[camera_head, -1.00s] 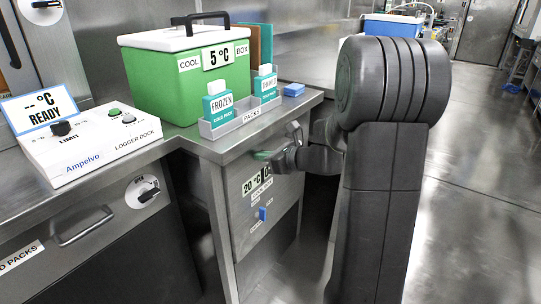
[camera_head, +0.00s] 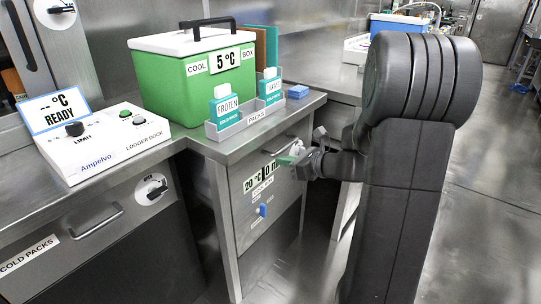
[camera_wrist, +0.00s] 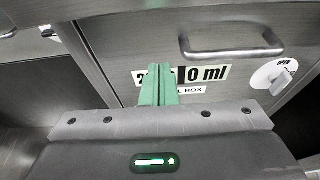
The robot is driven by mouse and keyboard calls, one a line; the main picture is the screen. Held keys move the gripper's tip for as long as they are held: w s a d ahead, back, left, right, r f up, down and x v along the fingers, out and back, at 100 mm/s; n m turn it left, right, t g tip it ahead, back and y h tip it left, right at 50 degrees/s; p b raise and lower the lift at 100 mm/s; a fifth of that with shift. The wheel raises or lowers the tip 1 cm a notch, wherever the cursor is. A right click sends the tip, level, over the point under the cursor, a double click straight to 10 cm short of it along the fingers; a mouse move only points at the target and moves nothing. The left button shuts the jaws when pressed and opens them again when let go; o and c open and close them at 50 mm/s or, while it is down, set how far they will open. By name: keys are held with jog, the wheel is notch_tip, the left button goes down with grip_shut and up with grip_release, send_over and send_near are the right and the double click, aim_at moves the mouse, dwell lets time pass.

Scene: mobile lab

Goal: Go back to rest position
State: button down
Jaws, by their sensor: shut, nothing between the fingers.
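My gripper (camera_head: 287,160) is in front of the steel cabinet (camera_head: 228,218), below the counter's front edge. In the wrist view its two green fingers (camera_wrist: 159,86) are together with nothing between them. My dark arm fills the right middle of the head view.
On the counter stand a green cool box (camera_head: 165,92), a grey rack (camera_head: 243,124) with cold packs, a blue block (camera_head: 298,92) and a white logger dock (camera_head: 88,157). A round "OPEN" knob (camera_wrist: 279,77) is right of the handle.

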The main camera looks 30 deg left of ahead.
jog(key=p+v, duration=0.1)
jog(key=v, duration=0.4)
jog(key=shift+d, duration=0.35)
jog(key=b, duration=0.3)
send_near(255, 155)
jog(key=x, duration=0.6)
jog(key=shift+f, duration=0.2)
jog(key=shift+a, duration=0.3)
